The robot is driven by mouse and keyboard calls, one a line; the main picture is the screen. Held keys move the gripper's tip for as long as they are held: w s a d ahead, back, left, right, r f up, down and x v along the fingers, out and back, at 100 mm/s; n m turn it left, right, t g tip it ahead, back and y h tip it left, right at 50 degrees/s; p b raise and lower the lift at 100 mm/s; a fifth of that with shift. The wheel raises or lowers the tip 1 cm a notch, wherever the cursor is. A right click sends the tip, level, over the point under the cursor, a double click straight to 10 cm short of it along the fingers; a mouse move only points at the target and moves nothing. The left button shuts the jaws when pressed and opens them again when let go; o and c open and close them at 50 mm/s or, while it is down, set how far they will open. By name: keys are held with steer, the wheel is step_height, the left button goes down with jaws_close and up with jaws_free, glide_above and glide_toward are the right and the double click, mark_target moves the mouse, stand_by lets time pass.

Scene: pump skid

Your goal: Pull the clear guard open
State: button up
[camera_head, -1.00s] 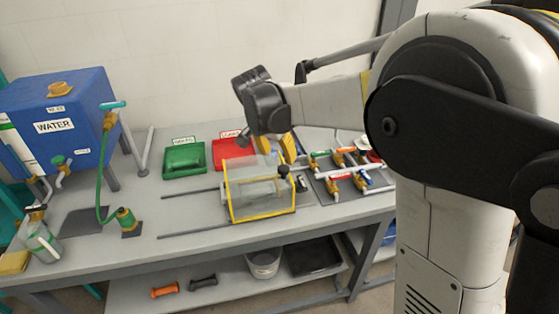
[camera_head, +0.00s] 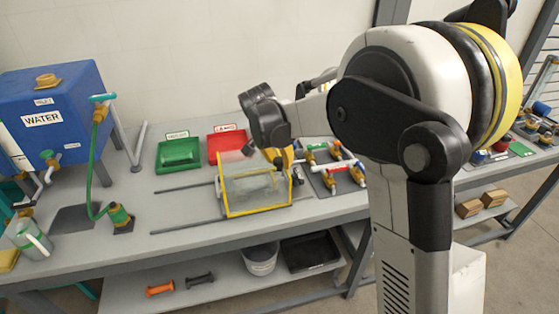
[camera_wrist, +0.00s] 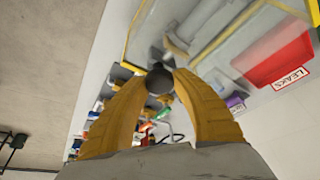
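The clear guard (camera_head: 252,188) is a see-through box with yellow edges on the bench. It stands at the right end of two dark rails, and its yellow frame also shows in the wrist view (camera_wrist: 128,42). A dark round knob (camera_wrist: 159,80) appears between the tips of my yellow fingers in the wrist view. My gripper (camera_wrist: 163,76) looks open, with one finger on each side of the knob; I cannot tell whether they touch it. In the head view my gripper (camera_head: 288,156) is at the guard's upper right, partly hidden by my wrist.
The rails (camera_head: 185,188) run clear to the left of the guard. A green tray (camera_head: 180,153) and a red tray (camera_head: 227,141) lie behind it. A panel of valves and pipes (camera_head: 335,170) is close on the right. A blue water tank (camera_head: 50,110) stands far left.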

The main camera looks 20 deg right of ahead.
steer(key=shift+a, duration=0.1)
jaws_close()
steer(key=a+p, duration=0.2)
steer(key=a, duration=2)
steer(key=shift+s, duration=0.1)
steer(key=o, duration=1.2)
jaws_free()
steer(key=shift+f, duration=0.1)
steer(key=v, duration=1.2)
steer(key=shift+d, duration=0.1)
